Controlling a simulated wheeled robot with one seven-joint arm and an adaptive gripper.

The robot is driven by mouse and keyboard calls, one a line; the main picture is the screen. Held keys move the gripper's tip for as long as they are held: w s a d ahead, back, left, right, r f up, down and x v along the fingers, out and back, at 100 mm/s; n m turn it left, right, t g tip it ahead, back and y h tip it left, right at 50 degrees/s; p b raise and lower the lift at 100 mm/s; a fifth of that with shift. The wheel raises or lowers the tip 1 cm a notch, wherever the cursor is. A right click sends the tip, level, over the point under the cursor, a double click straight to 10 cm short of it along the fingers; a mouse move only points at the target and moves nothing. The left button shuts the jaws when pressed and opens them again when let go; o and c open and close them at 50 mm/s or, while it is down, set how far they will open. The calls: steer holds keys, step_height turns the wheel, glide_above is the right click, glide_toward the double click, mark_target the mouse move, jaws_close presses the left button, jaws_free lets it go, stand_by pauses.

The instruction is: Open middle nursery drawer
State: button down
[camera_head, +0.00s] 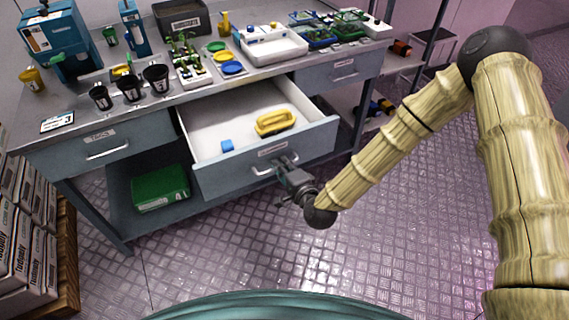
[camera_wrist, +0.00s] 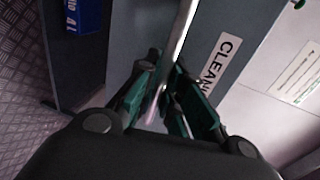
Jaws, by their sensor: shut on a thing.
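The middle drawer (camera_head: 225,178) of the grey workbench is pulled well out and its white inside shows. Inside it lie a yellow brush-like item (camera_head: 276,122) and a small blue block (camera_head: 227,146). My gripper (camera_head: 284,168) is at the front of this drawer, shut on its metal handle (camera_head: 262,171). In the wrist view the handle bar (camera_wrist: 178,40) runs between the fingers (camera_wrist: 165,98), beside a label that reads "CLEAN" with its end hidden.
Closed drawers stand on the left (camera_head: 75,150) and right (camera_head: 325,80). The benchtop (camera_head: 190,100) holds pots, seedlings and trays. A green box (camera_head: 160,188) sits on the lower shelf. Stacked boxes (camera_head: 22,235) stand at far left. The floor (camera_head: 230,245) before the drawer is clear.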

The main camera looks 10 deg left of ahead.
steer(key=c, duration=1.5)
jaws_free()
steer(key=shift+c, duration=0.2)
steer(key=shift+s, duration=0.1)
steer(key=v, duration=1.2)
steer(key=s+d+f+n+g+h, duration=0.3)
steer(key=s+d+f+n+g, duration=0.15)
steer(key=s+d+f, duration=0.4)
steer(key=s+d+f+n+g+h, duration=0.35)
steer(key=s+d+f+g, duration=0.2)
steer(key=s+f, duration=0.5)
steer(key=s+d+f+n+g+h, duration=0.2)
steer(key=s+d+g, duration=0.1)
steer(key=s+d, duration=0.5)
steer(key=d, duration=0.2)
steer(key=shift+s+d+f+n, duration=0.25)
steer(key=shift+s+d+n, duration=0.05)
steer(key=shift+s+n, duration=0.1)
